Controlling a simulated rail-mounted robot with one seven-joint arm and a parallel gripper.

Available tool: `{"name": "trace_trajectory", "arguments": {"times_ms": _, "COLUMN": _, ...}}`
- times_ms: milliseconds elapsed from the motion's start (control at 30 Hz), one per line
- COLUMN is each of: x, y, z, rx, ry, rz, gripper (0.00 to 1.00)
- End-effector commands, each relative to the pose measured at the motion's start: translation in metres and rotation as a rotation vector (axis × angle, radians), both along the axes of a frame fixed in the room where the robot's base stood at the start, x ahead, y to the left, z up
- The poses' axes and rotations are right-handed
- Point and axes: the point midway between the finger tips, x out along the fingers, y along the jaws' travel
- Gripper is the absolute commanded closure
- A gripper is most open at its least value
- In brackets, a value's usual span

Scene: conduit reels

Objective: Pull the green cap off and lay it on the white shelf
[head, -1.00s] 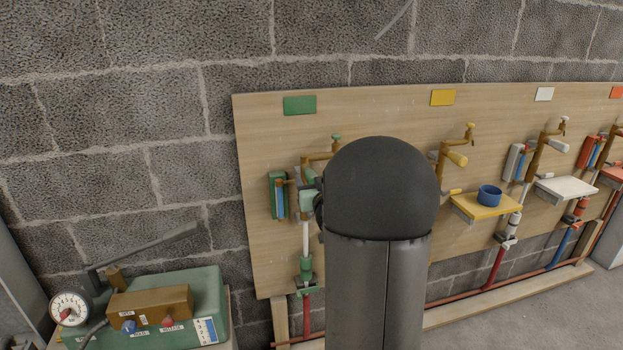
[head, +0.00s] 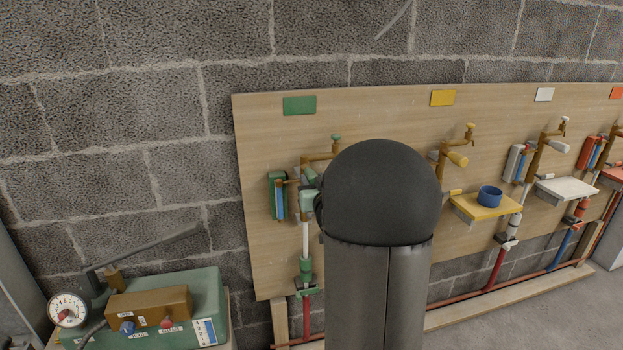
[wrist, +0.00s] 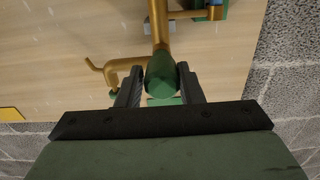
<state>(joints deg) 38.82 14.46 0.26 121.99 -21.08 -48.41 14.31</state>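The green cap (wrist: 160,76) sits on the end of a brass pipe in the wrist view. My gripper (wrist: 161,80) has one dark finger on each side of it. The fingers stand apart with narrow gaps beside the cap, so the gripper looks open. In the head view my dark arm hides the cap and the gripper. The white shelf (head: 566,188) is on the board at the right, and its top looks bare.
The yellow shelf (head: 478,209) holds a blue cup (head: 489,196) between my arm and the white shelf. Brass pipes and taps stick out from the wooden board (head: 262,140). A green machine with a gauge (head: 67,309) stands at the lower left.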

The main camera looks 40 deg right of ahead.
Motion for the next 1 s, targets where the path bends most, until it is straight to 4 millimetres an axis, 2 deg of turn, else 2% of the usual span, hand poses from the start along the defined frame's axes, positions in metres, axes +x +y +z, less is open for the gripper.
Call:
{"name": "trace_trajectory", "arguments": {"times_ms": 167, "x": -0.001, "y": 0.003, "z": 0.000, "rx": -0.001, "ry": -0.001, "rz": 0.005, "gripper": 1.00}}
{"name": "trace_trajectory", "arguments": {"times_ms": 1000, "x": -0.033, "y": 0.015, "z": 0.000, "rx": -0.001, "ry": 0.000, "rz": 0.002, "gripper": 1.00}}
